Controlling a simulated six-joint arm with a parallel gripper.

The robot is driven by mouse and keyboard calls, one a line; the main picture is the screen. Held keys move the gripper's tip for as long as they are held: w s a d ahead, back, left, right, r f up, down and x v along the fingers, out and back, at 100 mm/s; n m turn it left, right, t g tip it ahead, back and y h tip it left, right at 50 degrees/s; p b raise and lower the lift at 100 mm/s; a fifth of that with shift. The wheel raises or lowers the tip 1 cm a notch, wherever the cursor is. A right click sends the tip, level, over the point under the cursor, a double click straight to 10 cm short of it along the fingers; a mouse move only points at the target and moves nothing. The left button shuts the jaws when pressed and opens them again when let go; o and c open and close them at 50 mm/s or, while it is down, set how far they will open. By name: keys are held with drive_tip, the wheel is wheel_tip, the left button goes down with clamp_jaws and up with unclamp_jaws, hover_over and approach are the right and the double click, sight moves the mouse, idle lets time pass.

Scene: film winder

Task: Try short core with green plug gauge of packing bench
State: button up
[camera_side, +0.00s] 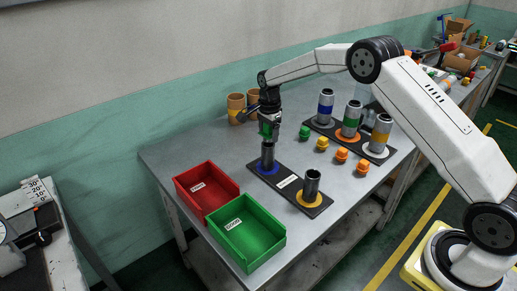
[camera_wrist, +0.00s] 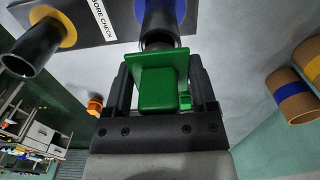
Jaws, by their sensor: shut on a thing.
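My gripper (camera_side: 268,128) is shut on a green plug gauge (camera_wrist: 160,88), whose block sits between the two fingers in the wrist view; the gauge (camera_side: 265,129) also shows in the side view. A dark hollow core (camera_side: 268,157) stands upright on the blue ring of the bore check board (camera_side: 288,182). The gauge is directly over this core, lined up with its mouth; I cannot tell whether its tip is inside. A second dark core (camera_side: 312,184) stands on the yellow ring, open at the top. I cannot tell which core is the short one.
A red bin (camera_side: 207,208) and a green bin (camera_side: 250,252) sit at the bench's front left. Small green (camera_side: 304,133), yellow (camera_side: 321,144) and orange (camera_side: 341,155) pieces lie right. Banded cylinders (camera_side: 326,103) stand on a board behind. Brown rolls (camera_side: 236,106) stand at back left.

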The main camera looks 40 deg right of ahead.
drive_tip(key=shift+f, duration=0.9)
idle(1.4)
drive_tip(key=shift+r, duration=0.15)
drive_tip(key=shift+r, duration=0.8)
drive_tip(key=shift+r, duration=0.2)
drive_tip(key=shift+r, duration=0.65)
drive_tip(key=shift+f, duration=0.15)
drive_tip(key=shift+f, duration=0.75)
